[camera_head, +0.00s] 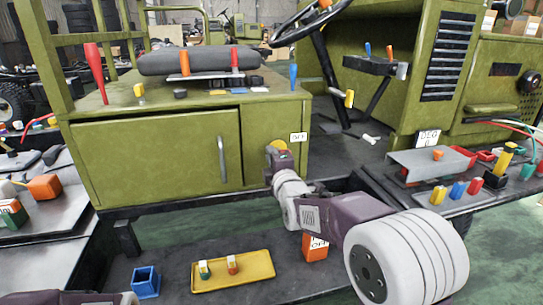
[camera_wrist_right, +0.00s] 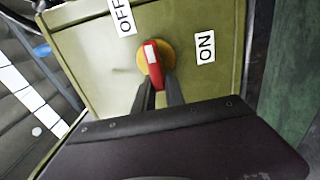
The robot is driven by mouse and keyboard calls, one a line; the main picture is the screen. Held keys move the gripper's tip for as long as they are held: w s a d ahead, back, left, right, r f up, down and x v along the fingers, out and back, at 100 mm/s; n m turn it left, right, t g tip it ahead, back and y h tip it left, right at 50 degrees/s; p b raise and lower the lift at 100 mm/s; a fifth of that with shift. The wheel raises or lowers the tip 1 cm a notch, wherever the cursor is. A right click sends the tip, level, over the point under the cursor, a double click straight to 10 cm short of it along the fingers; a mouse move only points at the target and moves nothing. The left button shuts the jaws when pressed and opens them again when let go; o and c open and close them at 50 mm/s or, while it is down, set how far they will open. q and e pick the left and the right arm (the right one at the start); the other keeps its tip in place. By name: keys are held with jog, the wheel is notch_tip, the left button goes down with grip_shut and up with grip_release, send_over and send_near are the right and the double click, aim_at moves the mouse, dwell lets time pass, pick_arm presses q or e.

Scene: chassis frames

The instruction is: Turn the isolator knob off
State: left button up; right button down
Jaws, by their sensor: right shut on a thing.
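The isolator knob is a red handle with a white mark (camera_wrist_right: 152,55) on a round yellow plate (camera_wrist_right: 166,47), fixed to the olive panel. In the wrist view its upper end points up, leaning toward the OFF label (camera_wrist_right: 124,15); the ON label (camera_wrist_right: 205,47) is to its right. My right gripper (camera_wrist_right: 161,88) is shut on the knob's lower part. In the head view the right gripper (camera_head: 279,157) covers the knob, and only part of the yellow plate (camera_head: 280,144) shows. Of my left arm, only a link shows at the bottom left; its gripper is out of view.
The knob is on the front of an olive cabinet (camera_head: 160,155) with a metal handle (camera_head: 222,160). Below are a yellow tray (camera_head: 255,277), a blue bin (camera_head: 146,287) and an orange box (camera_head: 315,250). A grey cover (camera_head: 425,162) and small coloured parts lie at right.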

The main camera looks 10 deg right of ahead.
jog(key=shift+f, duration=0.1)
dwell(0.3)
jog(key=c, duration=1.4)
grip_release()
jog(key=s+p, duration=0.1)
jog(key=s, duration=0.8)
jog(key=shift+d+p, duration=0.15)
jog(key=shift+p, duration=0.15)
